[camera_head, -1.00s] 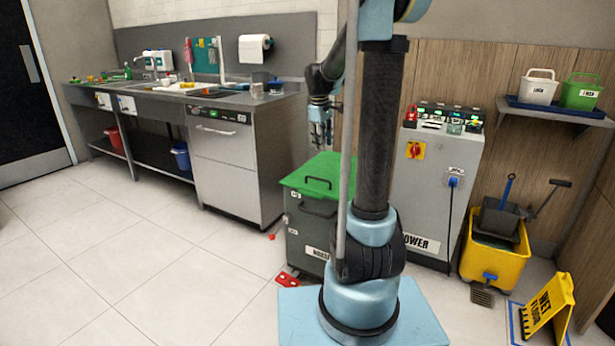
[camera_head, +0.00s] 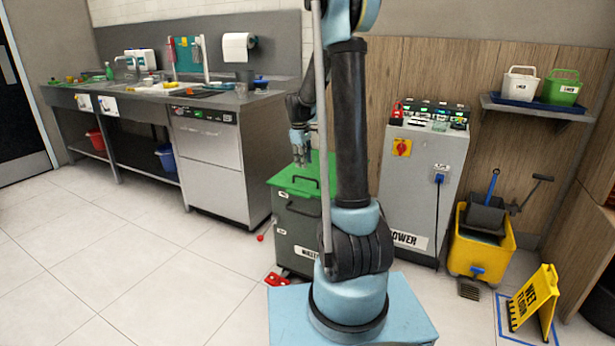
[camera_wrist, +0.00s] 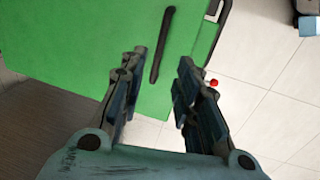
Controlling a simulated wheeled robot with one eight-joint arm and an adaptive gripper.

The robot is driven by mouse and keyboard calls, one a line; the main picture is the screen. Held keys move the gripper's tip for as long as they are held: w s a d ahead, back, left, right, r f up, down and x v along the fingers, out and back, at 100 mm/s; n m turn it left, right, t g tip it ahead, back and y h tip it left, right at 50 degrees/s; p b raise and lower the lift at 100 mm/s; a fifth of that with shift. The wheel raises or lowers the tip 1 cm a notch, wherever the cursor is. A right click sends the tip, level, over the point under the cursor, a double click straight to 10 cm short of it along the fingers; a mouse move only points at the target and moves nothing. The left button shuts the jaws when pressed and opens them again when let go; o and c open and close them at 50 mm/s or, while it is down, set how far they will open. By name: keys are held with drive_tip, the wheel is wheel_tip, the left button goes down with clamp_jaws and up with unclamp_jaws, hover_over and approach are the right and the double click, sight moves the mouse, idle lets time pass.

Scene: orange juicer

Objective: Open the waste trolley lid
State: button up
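The waste trolley (camera_head: 300,228) is a dark grey box with a flat green lid (camera_head: 303,178), partly hidden behind my arm. The lid lies shut on the trolley. A black bar handle (camera_head: 306,180) is on the lid; in the wrist view the handle (camera_wrist: 162,45) runs upright over the green lid (camera_wrist: 75,50). My gripper (camera_head: 301,160) hangs over the lid near the handle. In the wrist view my gripper (camera_wrist: 160,75) is open, its fingers apart and empty, with the handle's lower end between the fingertip lines. I cannot tell the height gap.
A steel dishwasher (camera_head: 212,160) and sink counter stand left of the trolley. The grey power cabinet (camera_head: 420,190) stands to the right, with a yellow mop bucket (camera_head: 480,250) and wet floor sign (camera_head: 535,300). Red pedal (camera_head: 275,279) lies at the trolley's foot. Floor at left is clear.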

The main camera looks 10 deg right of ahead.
hover_over(305, 186)
wheel_tip(305, 186, down, 7)
drive_tip(key=shift+f, duration=0.2)
